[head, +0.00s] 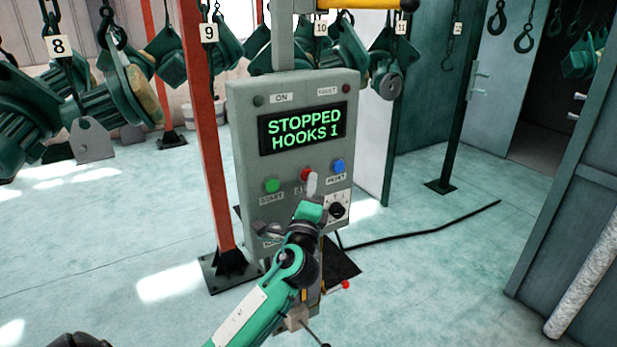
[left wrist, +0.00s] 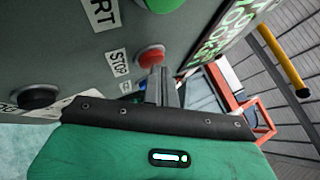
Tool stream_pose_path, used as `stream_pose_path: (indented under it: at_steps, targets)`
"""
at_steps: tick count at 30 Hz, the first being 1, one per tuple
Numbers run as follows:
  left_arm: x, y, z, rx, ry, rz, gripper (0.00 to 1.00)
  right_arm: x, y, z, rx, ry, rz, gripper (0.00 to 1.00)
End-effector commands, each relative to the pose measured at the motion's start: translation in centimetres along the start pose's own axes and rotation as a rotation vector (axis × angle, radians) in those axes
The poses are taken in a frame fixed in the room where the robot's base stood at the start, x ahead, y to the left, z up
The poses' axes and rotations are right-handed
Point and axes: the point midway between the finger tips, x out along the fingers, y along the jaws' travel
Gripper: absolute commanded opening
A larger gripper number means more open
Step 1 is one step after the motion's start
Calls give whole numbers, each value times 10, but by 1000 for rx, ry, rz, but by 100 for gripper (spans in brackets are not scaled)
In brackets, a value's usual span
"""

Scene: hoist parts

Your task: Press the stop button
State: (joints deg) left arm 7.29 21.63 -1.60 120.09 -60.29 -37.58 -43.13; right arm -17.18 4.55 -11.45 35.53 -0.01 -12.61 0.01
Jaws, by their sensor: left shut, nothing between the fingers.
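The red stop button (head: 305,174) is on the grey control box (head: 240,130), between the green start button (head: 271,185) and the blue reset button (head: 338,166). The box display (head: 303,128) reads "STOPPED HOOKS 1". My left gripper (head: 311,183) is shut and empty, its tips right at the stop button and covering part of its label. In the left wrist view the red button (left wrist: 150,57) sits just beyond the fingertips (left wrist: 158,72), beside its STOP label. I cannot tell whether they touch. My right gripper is not in view.
A red post (head: 205,130) stands left of the box. Green hoist parts (head: 130,88) hang at the upper left. A black cable (head: 420,232) lies on the open floor to the right.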

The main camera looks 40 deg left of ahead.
Motion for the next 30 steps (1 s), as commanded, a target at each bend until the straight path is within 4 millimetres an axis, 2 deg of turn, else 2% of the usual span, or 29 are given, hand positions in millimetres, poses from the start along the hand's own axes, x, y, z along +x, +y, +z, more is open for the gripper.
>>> stream_pose_path:
  at_steps: [14, 30]
  targets:
    - [2, 1, 2, 1, -1, 0, 0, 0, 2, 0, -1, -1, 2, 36]
    - [-10, -7, -7, 1, -1, 0, 0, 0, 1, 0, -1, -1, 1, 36]
